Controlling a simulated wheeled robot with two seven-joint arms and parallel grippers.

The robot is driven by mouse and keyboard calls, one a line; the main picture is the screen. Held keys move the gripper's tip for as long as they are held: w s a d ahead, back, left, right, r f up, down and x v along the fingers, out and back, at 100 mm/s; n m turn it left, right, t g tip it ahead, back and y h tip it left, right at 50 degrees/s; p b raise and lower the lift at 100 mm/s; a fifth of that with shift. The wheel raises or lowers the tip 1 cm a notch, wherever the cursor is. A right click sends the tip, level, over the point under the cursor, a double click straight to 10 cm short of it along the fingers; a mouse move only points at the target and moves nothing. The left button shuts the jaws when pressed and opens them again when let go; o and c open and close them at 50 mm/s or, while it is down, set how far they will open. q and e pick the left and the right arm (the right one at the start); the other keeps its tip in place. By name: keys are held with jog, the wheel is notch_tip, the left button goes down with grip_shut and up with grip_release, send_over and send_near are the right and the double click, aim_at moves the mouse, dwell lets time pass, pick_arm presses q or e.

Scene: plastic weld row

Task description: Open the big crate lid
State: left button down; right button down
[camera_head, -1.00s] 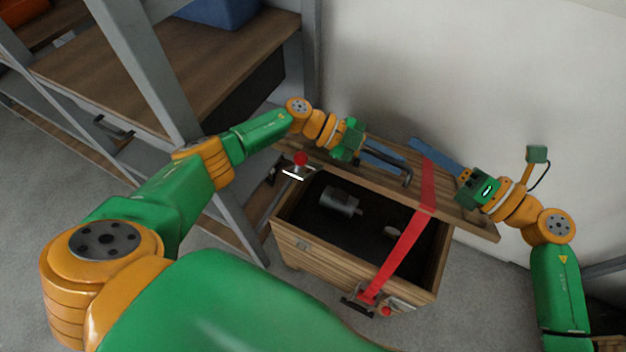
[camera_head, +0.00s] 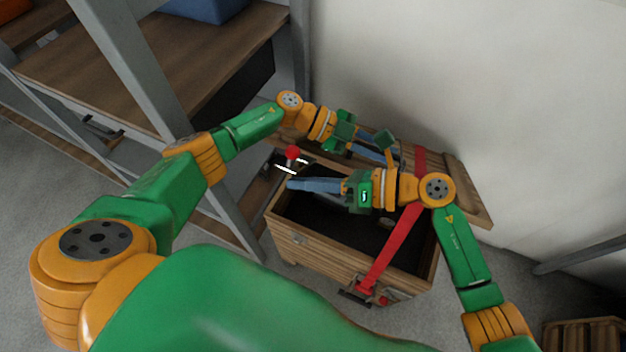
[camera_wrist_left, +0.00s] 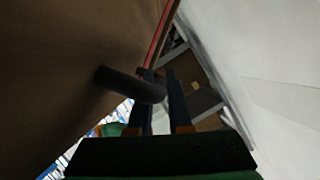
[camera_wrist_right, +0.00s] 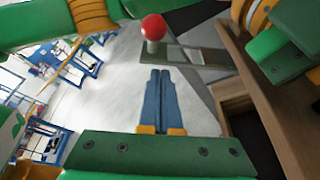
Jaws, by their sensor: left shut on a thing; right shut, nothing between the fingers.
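The big wooden crate (camera_head: 335,262) stands open on the floor, its dark inside visible. Its lid (camera_head: 468,190) is raised along the back edge, near the wall. My left gripper (camera_head: 386,157) is at the lid, shut on the lid's dark bar handle (camera_wrist_left: 128,84). The lid (camera_wrist_left: 60,50) fills the left of the left wrist view. My right gripper (camera_head: 292,185) is shut and empty, its blue fingers over the crate's left end. Its fingers (camera_wrist_right: 160,72) point towards a red ball knob (camera_wrist_right: 154,27). My right arm hides part of the crate's inside.
A red strap (camera_head: 395,248) runs from the lid down across the opening to the front wall. The red knob (camera_head: 291,152) stands at the crate's left back corner. Shelving (camera_head: 150,75) is close on the left, a white wall (camera_head: 450,80) behind. Bare floor lies in front.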

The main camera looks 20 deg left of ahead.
jog(key=shift+w+r, duration=0.35)
jog(key=shift+r, duration=0.1)
